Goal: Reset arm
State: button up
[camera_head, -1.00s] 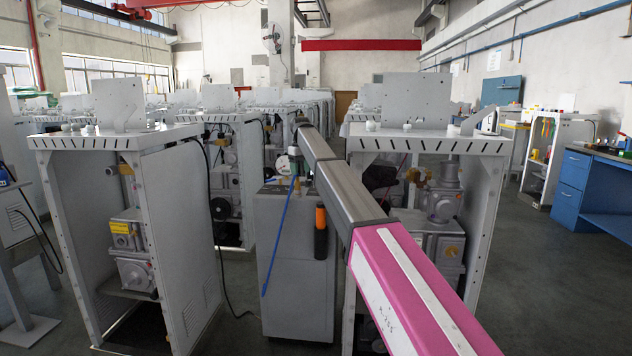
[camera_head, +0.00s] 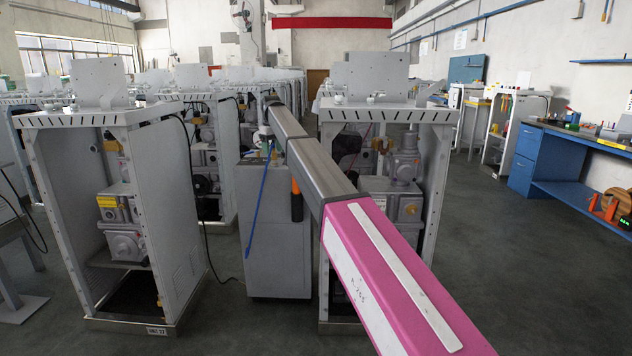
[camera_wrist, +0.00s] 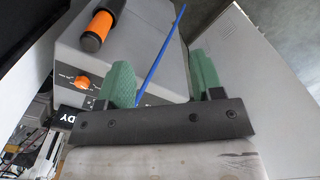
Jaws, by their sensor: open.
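My arm (camera_head: 375,255), with a pink cover and grey links, reaches from the lower right of the head view towards a grey cabinet (camera_head: 278,225) in the middle. My gripper (camera_wrist: 161,66) shows in the wrist view with two green fingers spread wide apart. Nothing is between the fingers. Below and beyond them is the grey cabinet top with an orange knob (camera_wrist: 82,83), a black and orange handle (camera_wrist: 100,25) and a blue strip (camera_wrist: 163,55). In the head view the far end of my arm is small, and its fingers cannot be made out clearly.
An open dispenser frame (camera_head: 175,225) stands left of the grey cabinet and another (camera_head: 440,190) stands right, partly behind my arm. More frames fill the background. A blue workbench (camera_head: 540,165) is at the right. The floor (camera_head: 500,250) between my arm and the bench is clear.

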jog(key=s+d+f+m, duration=0.1)
jog(key=s+d+f, duration=0.55)
jog(key=f, duration=0.25)
jog(key=s+d+f+m, duration=0.2)
jog(key=s+d+f, duration=0.3)
jog(key=d+f, duration=0.4)
jog(key=s+d+f+m, duration=0.1)
jog(key=s+d+f, duration=0.5)
jog(key=f, duration=0.4)
jog(key=s+d+f+m, duration=0.1)
jog(key=s+d+f, duration=0.4)
jog(key=s, duration=0.4)
jog(key=s+d+f+m, duration=0.2)
jog(key=s+d+f, duration=0.3)
jog(key=s, duration=0.4)
jog(key=s+d+f+m, duration=0.1)
jog(key=s+d+f, duration=0.4)
jog(key=s, duration=0.4)
jog(key=shift+d+m, duration=0.15)
jog(key=shift+m, duration=0.25)
